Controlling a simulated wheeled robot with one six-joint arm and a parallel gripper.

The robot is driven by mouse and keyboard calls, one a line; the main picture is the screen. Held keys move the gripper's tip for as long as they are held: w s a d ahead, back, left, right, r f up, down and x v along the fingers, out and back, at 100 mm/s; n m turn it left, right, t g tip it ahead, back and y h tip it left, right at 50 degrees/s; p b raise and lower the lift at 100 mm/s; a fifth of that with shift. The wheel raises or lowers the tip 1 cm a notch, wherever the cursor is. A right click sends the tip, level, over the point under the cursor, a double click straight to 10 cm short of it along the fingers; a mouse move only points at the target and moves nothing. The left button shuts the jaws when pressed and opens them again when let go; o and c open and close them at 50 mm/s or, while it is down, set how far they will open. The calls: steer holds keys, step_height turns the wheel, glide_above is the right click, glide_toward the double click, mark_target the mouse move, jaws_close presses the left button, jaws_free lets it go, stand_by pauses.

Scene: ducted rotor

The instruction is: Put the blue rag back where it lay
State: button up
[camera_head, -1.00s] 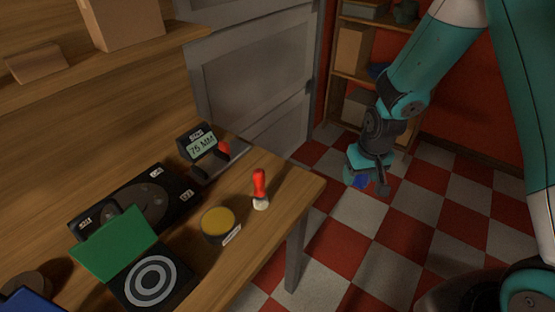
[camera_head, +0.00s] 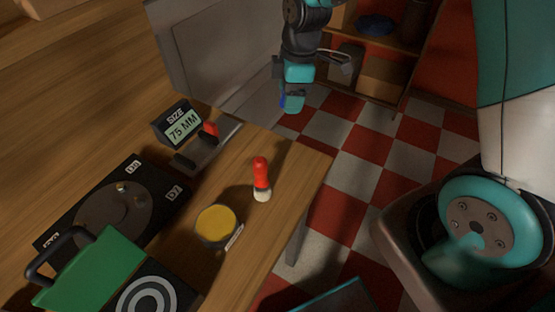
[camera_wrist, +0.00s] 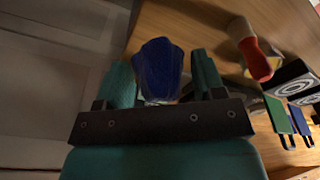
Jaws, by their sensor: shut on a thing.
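The blue rag (camera_wrist: 160,68) is between the two teal fingers of my gripper (camera_wrist: 163,85) in the wrist view, bunched up and held. In the head view my gripper (camera_head: 293,98) hangs beyond the far right corner of the wooden table (camera_head: 292,158), with a little of the blue rag (camera_head: 283,101) showing at its left side. The rest of the rag is hidden by the fingers there. The gripper appears apart from the table.
A red-handled brush (camera_head: 261,178) stands near the table's right edge, beside a yellow-topped round tin (camera_head: 216,224). A size gauge reading 75 MM (camera_head: 182,127), a black dial plate (camera_head: 113,210) and a green-flapped box (camera_head: 92,268) take up the left. Shelves (camera_head: 384,70) stand behind.

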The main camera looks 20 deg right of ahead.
steer(key=s+a+r+n+g+b, duration=0.1)
steer(key=s+a+r+n, duration=0.15)
steer(key=n, duration=0.35)
steer(key=s+a+r+n+b, duration=0.1)
steer(key=r+n, duration=0.3)
steer(key=n, duration=0.3)
glide_toward(279, 158)
steer(key=f, duration=0.4)
steer(key=a+f, duration=0.1)
steer(key=f, duration=0.2)
steer(key=shift+s, duration=0.2)
steer(key=shift+f, duration=0.1)
steer(key=o, duration=0.9)
